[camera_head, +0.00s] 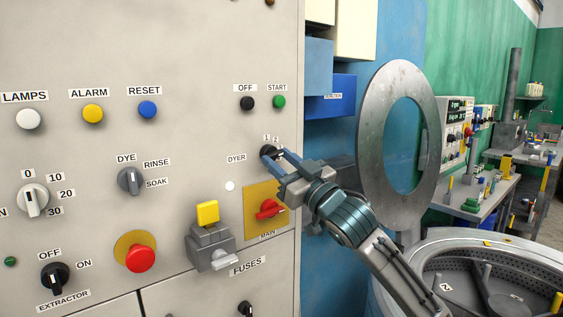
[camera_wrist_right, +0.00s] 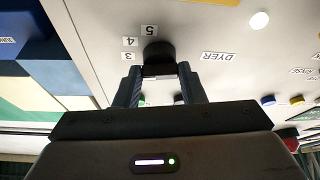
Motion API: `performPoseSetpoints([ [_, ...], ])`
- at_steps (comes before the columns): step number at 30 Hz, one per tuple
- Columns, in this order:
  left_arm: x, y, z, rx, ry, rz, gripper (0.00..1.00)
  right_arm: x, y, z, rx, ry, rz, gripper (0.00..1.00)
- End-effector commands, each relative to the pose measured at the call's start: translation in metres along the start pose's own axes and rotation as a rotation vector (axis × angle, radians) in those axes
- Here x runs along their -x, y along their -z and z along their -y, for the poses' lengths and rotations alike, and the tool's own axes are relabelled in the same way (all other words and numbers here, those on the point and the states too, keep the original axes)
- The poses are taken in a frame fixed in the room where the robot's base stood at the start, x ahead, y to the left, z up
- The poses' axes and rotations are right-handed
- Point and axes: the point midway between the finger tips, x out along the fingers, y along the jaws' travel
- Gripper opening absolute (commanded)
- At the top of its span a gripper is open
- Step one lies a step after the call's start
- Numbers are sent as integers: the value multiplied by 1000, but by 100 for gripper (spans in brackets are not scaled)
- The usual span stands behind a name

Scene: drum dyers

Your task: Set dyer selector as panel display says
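The dyer selector is a small black knob (camera_head: 268,151) on the grey panel (camera_head: 190,60), right of the DYER label. Labels 1 and 2 show above it in the head view. In the right wrist view the knob (camera_wrist_right: 158,52) has labels 3, 4 and 5 beside it, with a pale bar on its near end. My right gripper (camera_head: 276,156) is at the knob, its fingers (camera_wrist_right: 159,72) apart on either side of the knob's near end. I see small gaps and no clear contact. The knob's pointer direction is hidden. No readable panel display shows. My left gripper is out of view.
A red main switch (camera_head: 268,209) on a yellow plate sits just below the selector, beside a grey switch box with a yellow top (camera_head: 208,213). START (camera_head: 279,102) and OFF buttons are above. A round metal door ring (camera_head: 370,130) and drum (camera_head: 480,270) stand right.

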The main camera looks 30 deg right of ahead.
Motion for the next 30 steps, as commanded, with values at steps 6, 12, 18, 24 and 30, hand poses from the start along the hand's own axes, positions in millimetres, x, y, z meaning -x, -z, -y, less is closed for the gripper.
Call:
performPoseSetpoints([
  [6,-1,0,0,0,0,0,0,0,0,0,-10,-3,0,14],
  [12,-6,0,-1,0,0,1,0,0,-1,1,-72,-29,-2,14],
  [18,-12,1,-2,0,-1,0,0,0,0,3,-199,-80,-5,14],
  [24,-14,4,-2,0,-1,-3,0,0,1,4,-350,-142,-4,14],
  [30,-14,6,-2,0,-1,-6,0,-1,2,5,-483,-198,-3,14],
])
